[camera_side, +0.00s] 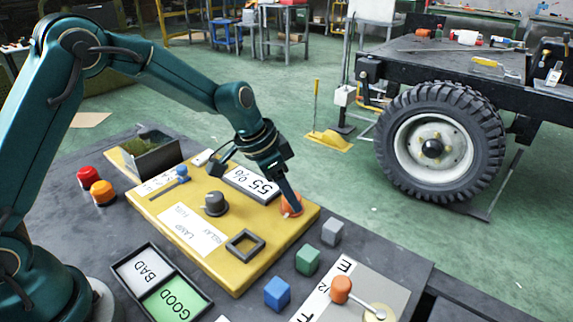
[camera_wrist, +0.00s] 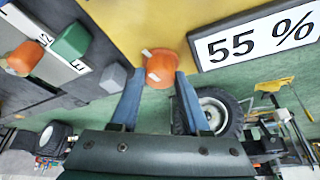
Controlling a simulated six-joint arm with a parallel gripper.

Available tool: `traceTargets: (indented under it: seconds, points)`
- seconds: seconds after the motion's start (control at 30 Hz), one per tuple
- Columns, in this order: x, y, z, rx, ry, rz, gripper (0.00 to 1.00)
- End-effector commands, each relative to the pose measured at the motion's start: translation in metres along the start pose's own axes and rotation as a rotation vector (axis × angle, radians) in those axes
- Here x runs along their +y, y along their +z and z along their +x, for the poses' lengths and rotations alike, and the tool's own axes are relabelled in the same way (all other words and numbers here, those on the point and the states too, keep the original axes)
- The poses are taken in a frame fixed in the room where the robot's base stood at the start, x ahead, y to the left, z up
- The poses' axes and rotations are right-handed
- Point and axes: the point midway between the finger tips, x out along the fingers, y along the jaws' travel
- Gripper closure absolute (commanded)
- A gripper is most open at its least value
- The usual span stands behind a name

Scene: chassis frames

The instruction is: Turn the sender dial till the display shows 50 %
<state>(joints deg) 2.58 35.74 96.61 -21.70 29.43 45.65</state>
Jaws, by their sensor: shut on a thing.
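The sender dial (camera_side: 291,205) is a round orange knob near the right corner of the yellow panel (camera_side: 225,270). In the wrist view the dial (camera_wrist: 160,68) sits between the two blue fingers of my gripper (camera_wrist: 154,82), with a small white mark on its rim. My gripper also shows in the side view (camera_side: 289,193), coming down on the dial from above, shut on it. The display (camera_side: 252,184) beside the dial is a white plate that reads 55 %. In the wrist view the display (camera_wrist: 255,35) reads 55 % clearly.
The panel also carries a dark knob (camera_side: 214,203), a square black frame (camera_side: 245,243) and a blue-handled lever (camera_side: 182,173). Grey (camera_side: 332,232), green (camera_side: 307,260) and blue (camera_side: 277,294) cubes stand to the right. A BAD/GOOD tray (camera_side: 207,302) lies in front.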

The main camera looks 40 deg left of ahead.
Motion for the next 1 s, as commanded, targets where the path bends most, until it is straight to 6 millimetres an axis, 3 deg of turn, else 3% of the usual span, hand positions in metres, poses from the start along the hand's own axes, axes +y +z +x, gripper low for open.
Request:
traceTargets:
  seconds: [0.5, 1.0]
  points:
    - [0.0028, -0.0021, -0.0008, 0.004, -0.138, -0.324, 1.00]
    - [0.0031, -0.0021, -0.0007, 0.004, -0.174, -0.420, 1.00]
